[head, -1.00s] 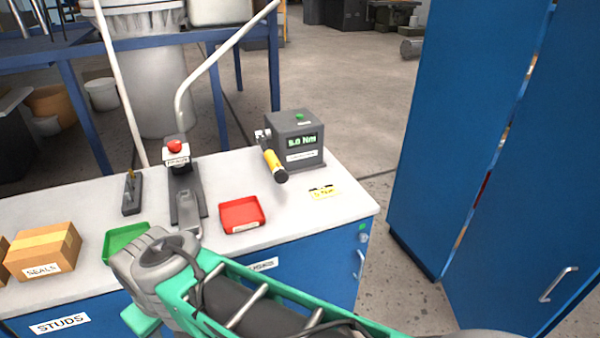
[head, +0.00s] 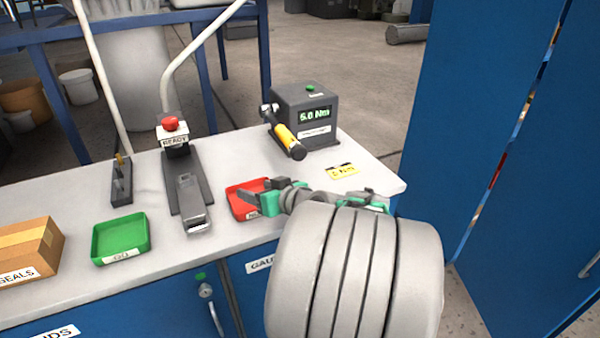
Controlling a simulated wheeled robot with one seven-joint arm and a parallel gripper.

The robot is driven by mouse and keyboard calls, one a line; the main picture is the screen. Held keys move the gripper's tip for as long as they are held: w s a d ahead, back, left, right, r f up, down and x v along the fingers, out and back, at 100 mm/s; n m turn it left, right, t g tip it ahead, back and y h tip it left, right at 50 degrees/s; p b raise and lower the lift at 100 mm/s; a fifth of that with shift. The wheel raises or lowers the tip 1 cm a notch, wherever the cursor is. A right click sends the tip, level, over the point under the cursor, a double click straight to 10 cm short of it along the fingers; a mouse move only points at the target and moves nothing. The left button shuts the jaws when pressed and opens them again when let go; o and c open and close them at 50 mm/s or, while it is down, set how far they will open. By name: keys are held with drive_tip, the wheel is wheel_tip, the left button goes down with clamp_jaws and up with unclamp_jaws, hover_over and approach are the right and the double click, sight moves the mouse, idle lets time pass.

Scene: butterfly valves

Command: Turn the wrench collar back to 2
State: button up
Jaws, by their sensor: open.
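The wrench (head: 288,140) has a yellow collar and a black end. It juts down to the right from the front left of a dark grey tester box (head: 312,100) on the bench. The box display seems to read 5.0 Nm. The collar's scale is too small to read. A yellow card (head: 342,171) marked 2 Nm lies in front of the box. My gripper (head: 272,196), teal and grey, is open over the red tray, below and apart from the wrench. My large grey arm link hides part of it.
The red tray (head: 238,206) is partly hidden by my gripper. A green tray (head: 120,238), a clamp-like fixture (head: 187,200) with a red-topped READY block (head: 173,135), and a SEALS box (head: 28,250) stand to the left. A blue cabinet (head: 490,120) rises at right.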

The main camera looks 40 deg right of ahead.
sight(300, 155)
drive_tip(key=s+d+r+m+t+h+b, duration=0.1)
drive_tip(key=s+d+m+t+h, duration=0.15)
drive_tip(key=d, duration=0.35)
drive_tip(key=s+d+r+m+t+h+b, duration=0.1)
drive_tip(key=s+d+r+h, duration=0.15)
drive_tip(key=d, duration=0.45)
drive_tip(key=shift+m, duration=0.25)
drive_tip(key=p+x, duration=0.2)
drive_tip(key=x, duration=0.4)
drive_tip(key=shift+w+d+f, duration=0.15)
drive_tip(key=shift+w+d, duration=0.05)
drive_tip(key=shift+w, duration=0.15)
drive_tip(key=shift+c, duration=0.3)
clamp_jaws()
